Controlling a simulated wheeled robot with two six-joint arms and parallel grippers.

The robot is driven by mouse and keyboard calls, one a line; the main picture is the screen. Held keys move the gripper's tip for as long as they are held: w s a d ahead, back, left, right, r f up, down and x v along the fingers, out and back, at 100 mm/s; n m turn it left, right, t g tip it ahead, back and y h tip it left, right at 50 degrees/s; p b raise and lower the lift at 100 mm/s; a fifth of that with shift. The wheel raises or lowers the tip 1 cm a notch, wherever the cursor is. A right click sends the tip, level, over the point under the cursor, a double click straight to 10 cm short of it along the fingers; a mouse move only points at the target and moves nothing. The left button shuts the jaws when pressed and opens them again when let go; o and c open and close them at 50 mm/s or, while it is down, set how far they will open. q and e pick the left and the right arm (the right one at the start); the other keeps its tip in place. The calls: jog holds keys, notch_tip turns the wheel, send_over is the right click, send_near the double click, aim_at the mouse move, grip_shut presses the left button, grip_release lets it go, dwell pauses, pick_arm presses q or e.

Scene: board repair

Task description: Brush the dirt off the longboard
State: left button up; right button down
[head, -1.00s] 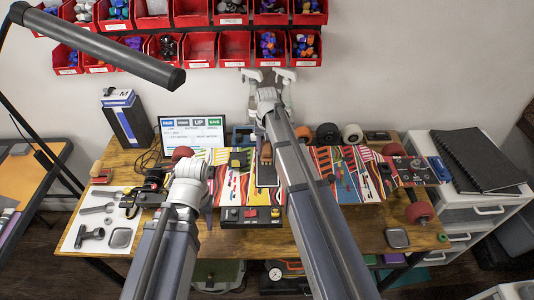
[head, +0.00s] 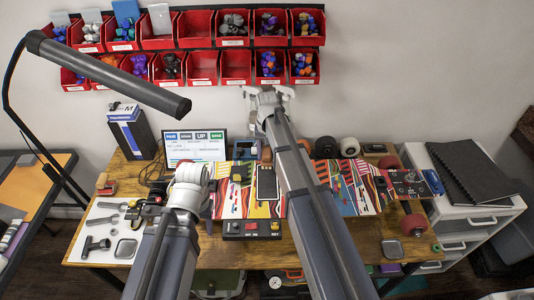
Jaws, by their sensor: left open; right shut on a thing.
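The longboard (head: 343,202) lies across the workbench, its deck patterned in red, yellow, black and white. A red wheel (head: 413,225) shows at its right end. My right arm crosses in front of the deck and hides part of it. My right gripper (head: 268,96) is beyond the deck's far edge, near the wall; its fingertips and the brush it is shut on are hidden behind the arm. My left gripper (head: 188,187) is open and low at the deck's left end, its fingers mostly hidden by the wrist. Dirt on the deck cannot be told from the pattern.
A switch box (head: 252,229) stands before the deck. A screen (head: 194,146) and a tall box (head: 131,132) stand behind left. Tools lie on a white mat (head: 96,233) at left. A lamp (head: 110,72) overhangs upper left. Red bins (head: 203,68) line the wall.

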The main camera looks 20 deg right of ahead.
pick_arm(q)
jog(key=shift+r, duration=0.45)
pick_arm(e)
jog(key=shift+r, duration=0.45)
notch_tip(320, 180, up, 3)
jog(key=p, duration=0.3)
jog(key=shift+r, duration=0.1)
pick_arm(q)
notch_tip(320, 180, up, 3)
